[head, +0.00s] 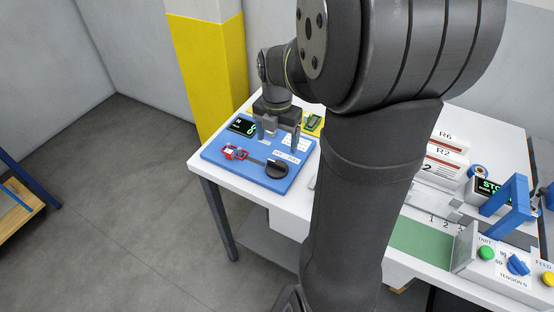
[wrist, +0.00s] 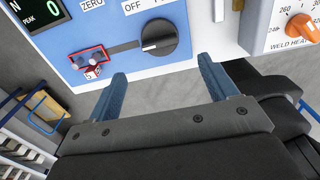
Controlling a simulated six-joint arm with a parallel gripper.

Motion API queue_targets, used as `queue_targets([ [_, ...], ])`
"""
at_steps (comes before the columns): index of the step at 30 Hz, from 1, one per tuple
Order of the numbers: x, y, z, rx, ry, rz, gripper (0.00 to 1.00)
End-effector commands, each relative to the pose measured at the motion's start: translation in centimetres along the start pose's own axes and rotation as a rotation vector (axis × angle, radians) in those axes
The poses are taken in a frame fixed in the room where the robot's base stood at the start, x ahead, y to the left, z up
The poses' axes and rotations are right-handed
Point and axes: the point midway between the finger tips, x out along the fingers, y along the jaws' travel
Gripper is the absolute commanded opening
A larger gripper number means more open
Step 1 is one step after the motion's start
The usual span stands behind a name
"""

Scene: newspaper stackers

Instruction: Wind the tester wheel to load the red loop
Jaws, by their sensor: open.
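The blue tester (head: 225,151) stands on the left of the white table. Its black wheel (head: 277,168) is at its front right and also shows at the top of the wrist view (wrist: 160,37). The red loop (wrist: 88,55) lies left of the wheel, around small fittings at the end of a grey bar; it also shows in the head view (head: 235,152). The display (wrist: 40,14) shows N, PEAK and a green 0. My gripper (wrist: 162,68) is open and empty, its blue fingers apart. In the head view my gripper (head: 278,143) hangs over the tester, behind the wheel.
A dial marked weld heat with an orange knob (wrist: 302,27) is at the wrist view's right. A yellow box (head: 314,123) stands behind the tester. Right of my arm are labelled stacks (head: 448,150), a blue frame (head: 510,195) and a button panel (head: 505,262).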

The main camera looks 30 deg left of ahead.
Motion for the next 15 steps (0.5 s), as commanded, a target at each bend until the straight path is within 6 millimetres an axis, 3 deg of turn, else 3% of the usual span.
queue_targets([
  [3,2.8,0.0,-0.1,0.0,0.004,-0.003,0.78],
  [9,6.5,0.0,-0.1,0.0,0.002,-0.002,0.78],
  [15,8.5,0.0,0.0,0.0,0.0,0.0,0.78],
])
